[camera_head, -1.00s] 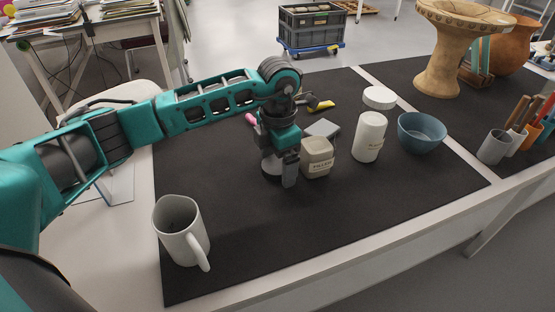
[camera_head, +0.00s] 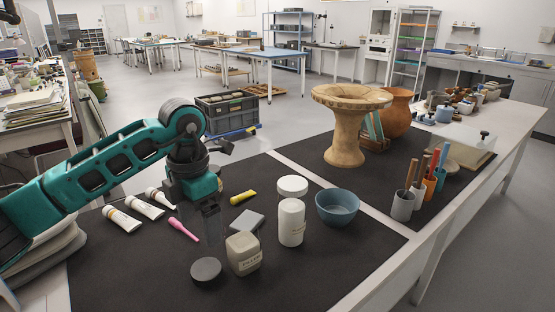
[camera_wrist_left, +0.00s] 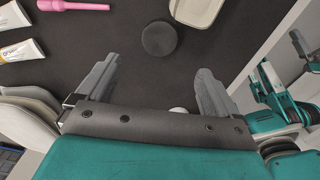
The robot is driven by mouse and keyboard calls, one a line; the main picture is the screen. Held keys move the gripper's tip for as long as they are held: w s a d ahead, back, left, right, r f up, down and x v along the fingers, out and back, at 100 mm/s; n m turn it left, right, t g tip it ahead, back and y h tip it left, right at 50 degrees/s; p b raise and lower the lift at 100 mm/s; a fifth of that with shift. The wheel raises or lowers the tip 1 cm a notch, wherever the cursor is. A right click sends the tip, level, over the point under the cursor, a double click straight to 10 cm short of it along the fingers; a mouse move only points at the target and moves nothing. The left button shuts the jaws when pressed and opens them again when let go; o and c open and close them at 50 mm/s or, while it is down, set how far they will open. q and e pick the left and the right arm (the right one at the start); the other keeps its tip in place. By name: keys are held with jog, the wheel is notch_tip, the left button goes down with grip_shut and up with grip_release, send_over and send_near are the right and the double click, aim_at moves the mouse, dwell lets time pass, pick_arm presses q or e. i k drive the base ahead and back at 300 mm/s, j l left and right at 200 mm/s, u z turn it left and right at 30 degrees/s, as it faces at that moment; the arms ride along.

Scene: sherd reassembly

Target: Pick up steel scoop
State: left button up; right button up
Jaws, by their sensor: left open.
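I cannot make out a steel scoop in either view. My left gripper (camera_head: 209,224) points down over the black mat (camera_head: 120,265), behind a dark round lid (camera_head: 206,271) and a beige labelled jar (camera_head: 243,254). In the left wrist view its two fingers (camera_wrist_left: 157,68) are spread apart with nothing between them. The dark lid (camera_wrist_left: 159,38) lies beyond the fingertips, and part of the jar (camera_wrist_left: 197,9) shows at the top edge.
White tubes (camera_head: 123,219), a pink tool (camera_head: 183,229), a yellow-handled tool (camera_head: 243,197) and a grey block (camera_head: 247,222) surround the gripper. A white bottle (camera_head: 291,222), blue bowl (camera_head: 337,207) and tool cups (camera_head: 402,205) stand to the right. The mat's front left is clear.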

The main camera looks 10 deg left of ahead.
aim_at(414, 162)
jog(key=k+l, duration=0.3)
jog(key=k, duration=0.15)
jog(key=k+l, duration=0.35)
jog(key=k, duration=0.1)
